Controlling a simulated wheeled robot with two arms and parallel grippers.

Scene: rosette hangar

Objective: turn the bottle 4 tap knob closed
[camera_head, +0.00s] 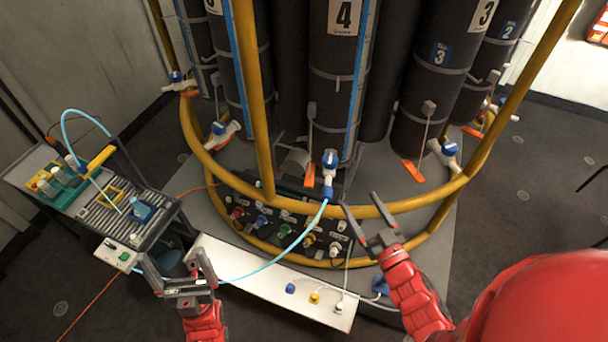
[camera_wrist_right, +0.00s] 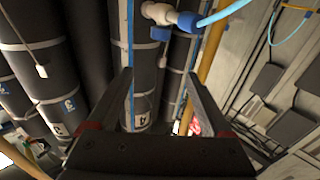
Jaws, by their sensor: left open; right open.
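Bottle 4 (camera_head: 335,95) is a dark upright cylinder with a white "4" label at the back centre. Its white tap has a blue knob (camera_head: 330,159) at the bottle's lower front. A light blue tube (camera_head: 305,232) joins the tap's outlet. My right gripper (camera_head: 361,202) is open and empty, apart from the tap, just in front and to its right. In the right wrist view the tap (camera_wrist_right: 161,13) shows upside down at the top, beyond the open fingers (camera_wrist_right: 158,78). My left gripper (camera_head: 176,256) is open and empty at the lower left, away from the bottles.
A yellow ring rail (camera_head: 400,204) and slanted yellow posts surround the bottles. A panel of coloured knobs (camera_head: 285,230) sits below the tap. A white board (camera_head: 260,285) lies in front. A cart (camera_head: 160,210) with a ribbed tray stands left. Bottle 3 (camera_head: 432,100) is at right.

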